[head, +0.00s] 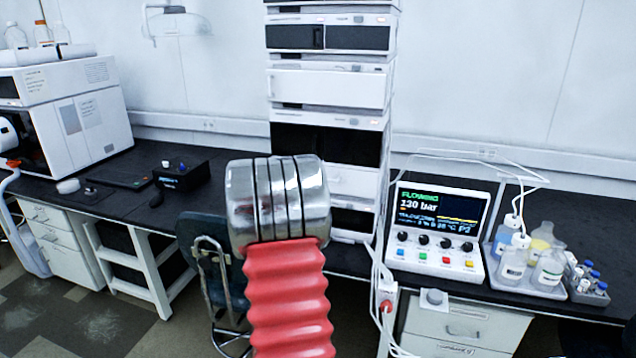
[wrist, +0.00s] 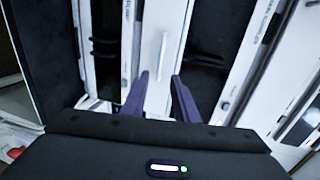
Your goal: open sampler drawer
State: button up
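The sampler drawer is a white front with a small handle, low in the module stack, and its right part shows in the head view (head: 352,181). My arm covers its left part there. In the wrist view the drawer front (wrist: 176,28) fills the top middle between dark bays, with a pale bar handle (wrist: 162,55). The drawer looks flush in the head view, though the cover is partial. My gripper (wrist: 160,75) is open, its two purple fingers on either side of the handle's near end. Contact cannot be told. The head view hides the gripper behind my arm.
More white modules (head: 330,88) are stacked above. Right of the stack stand a pump display box (head: 437,230), a tray of bottles (head: 530,285) and white cables (head: 378,285). A chair (head: 212,262) stands left, before the black bench. A large white instrument (head: 85,125) is far left.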

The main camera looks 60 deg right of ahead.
jog(key=shift+w, duration=0.1)
send_near(331, 167)
jog(key=w+d+f, duration=0.3)
jog(key=d+f, duration=0.1)
jog(key=f, duration=0.1)
jog(key=shift+w+f, duration=0.25)
jog(key=shift+w, duration=0.05)
dwell(0.4)
jog(key=shift+d, duration=0.1)
jog(key=shift+c, duration=0.2)
jog(key=c, duration=0.6)
grip_shut()
jog(key=shift+f, duration=0.15)
dwell(0.3)
